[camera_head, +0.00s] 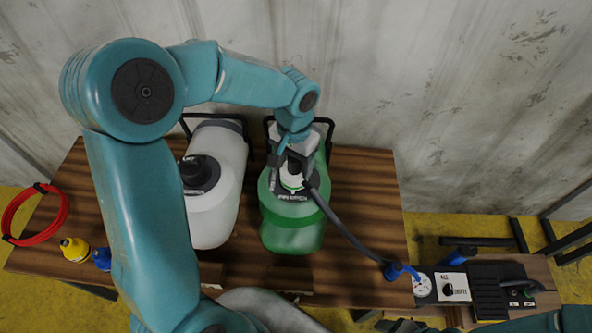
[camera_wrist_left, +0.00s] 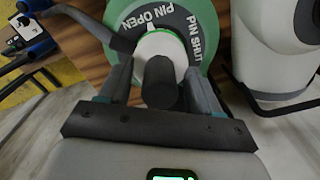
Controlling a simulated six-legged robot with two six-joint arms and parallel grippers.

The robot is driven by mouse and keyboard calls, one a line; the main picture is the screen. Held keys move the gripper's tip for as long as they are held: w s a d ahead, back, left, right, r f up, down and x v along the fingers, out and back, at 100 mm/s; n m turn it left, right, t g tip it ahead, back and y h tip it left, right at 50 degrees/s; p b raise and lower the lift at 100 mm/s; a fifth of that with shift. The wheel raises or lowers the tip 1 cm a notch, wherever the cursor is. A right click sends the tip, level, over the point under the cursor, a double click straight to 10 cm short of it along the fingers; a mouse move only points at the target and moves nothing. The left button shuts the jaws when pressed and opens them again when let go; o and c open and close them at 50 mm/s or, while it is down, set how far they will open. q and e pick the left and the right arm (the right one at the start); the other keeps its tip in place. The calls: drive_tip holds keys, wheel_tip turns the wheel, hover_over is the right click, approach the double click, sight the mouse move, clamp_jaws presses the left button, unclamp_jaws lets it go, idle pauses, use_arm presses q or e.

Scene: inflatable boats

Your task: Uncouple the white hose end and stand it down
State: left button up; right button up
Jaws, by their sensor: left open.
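The white hose end (camera_head: 291,183) sits on top of the green tank (camera_head: 293,235), with a dark hose (camera_head: 345,228) running from it to the lower right. In the left wrist view, the white hose end (camera_wrist_left: 148,47) has a dark cylinder (camera_wrist_left: 160,82) standing toward the camera. My left gripper (camera_head: 293,168) is open above the tank. In the left wrist view its fingers (camera_wrist_left: 157,72) stand on either side of the cylinder; contact is unclear. A dark shape at the bottom right may be my right gripper.
A white tank (camera_head: 222,205) with a black cap stands left of the green one. A red coil (camera_head: 35,214) and yellow bottle (camera_head: 74,249) are at left. The wooden table (camera_head: 365,190) is bare right of the green tank.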

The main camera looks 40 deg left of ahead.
use_arm(q)
drive_tip(key=c, duration=1.2)
drive_tip(key=shift+f+n+b, duration=0.2)
drive_tip(key=shift+n+b, duration=0.55)
drive_tip(key=shift+n, duration=0.85)
drive_tip(key=shift+r+n, duration=0.2)
drive_tip(key=shift+n, duration=0.2)
drive_tip(key=shift+f+n+b, duration=0.15)
drive_tip(key=shift+n+b, duration=0.35)
drive_tip(key=shift+b, duration=0.1)
drive_tip(key=shift+n+b, duration=0.3)
drive_tip(key=shift+n, duration=1.2)
